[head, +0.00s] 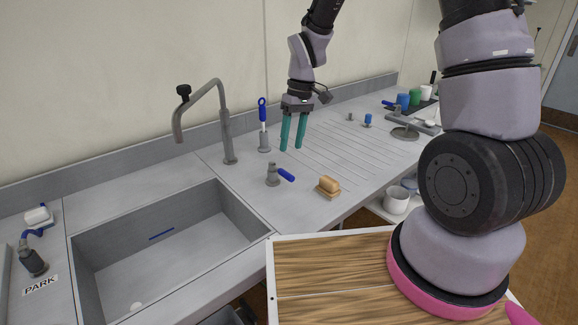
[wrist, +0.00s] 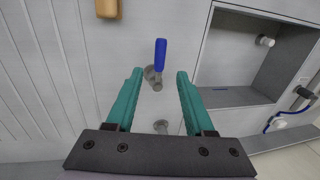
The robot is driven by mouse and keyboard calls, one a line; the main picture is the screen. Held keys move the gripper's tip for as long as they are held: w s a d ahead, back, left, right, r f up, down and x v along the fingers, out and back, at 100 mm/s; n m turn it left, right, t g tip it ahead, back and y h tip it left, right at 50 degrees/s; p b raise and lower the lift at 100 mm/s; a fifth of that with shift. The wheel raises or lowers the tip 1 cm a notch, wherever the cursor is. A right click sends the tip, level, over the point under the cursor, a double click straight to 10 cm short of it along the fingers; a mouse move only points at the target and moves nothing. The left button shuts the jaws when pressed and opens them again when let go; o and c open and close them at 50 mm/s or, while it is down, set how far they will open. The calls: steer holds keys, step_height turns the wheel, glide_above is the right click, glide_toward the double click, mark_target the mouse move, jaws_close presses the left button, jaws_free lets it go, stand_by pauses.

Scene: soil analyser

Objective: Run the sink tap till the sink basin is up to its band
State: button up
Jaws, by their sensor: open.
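The sink basin (head: 105,262) is a grey rectangular well, and no water shows in it. A short blue band (head: 161,235) marks its wall. The bent spout (head: 224,122) rises behind the basin, with a black knob on top and no stream at its mouth. Right of it, a small grey tap body (head: 272,177) carries a blue lever (head: 286,174). My gripper (head: 290,148) is open and empty above the counter. In the wrist view, the blue lever (wrist: 160,54) appears between my teal fingertips (wrist: 160,72), with gaps on both sides. Their height difference is unclear.
A blue-handled tool (head: 262,112) stands upright behind the lever. A tan block (head: 328,186) lies in front. A ribbed drainboard (head: 350,150) is mostly clear. Cups (head: 415,97) stand far right. A hose fitting (head: 33,260) stands by the PARK label (head: 40,285).

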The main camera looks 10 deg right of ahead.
mark_target(282, 173)
steer(key=f, duration=0.2)
steer(key=a+f, duration=0.1)
steer(key=f, duration=0.2)
steer(key=s+f, duration=0.1)
steer(key=f, duration=0.2)
steer(key=shift+a+f, duration=0.1)
steer(key=shift+a, duration=0.05)
jaws_close()
stand_by(1.1)
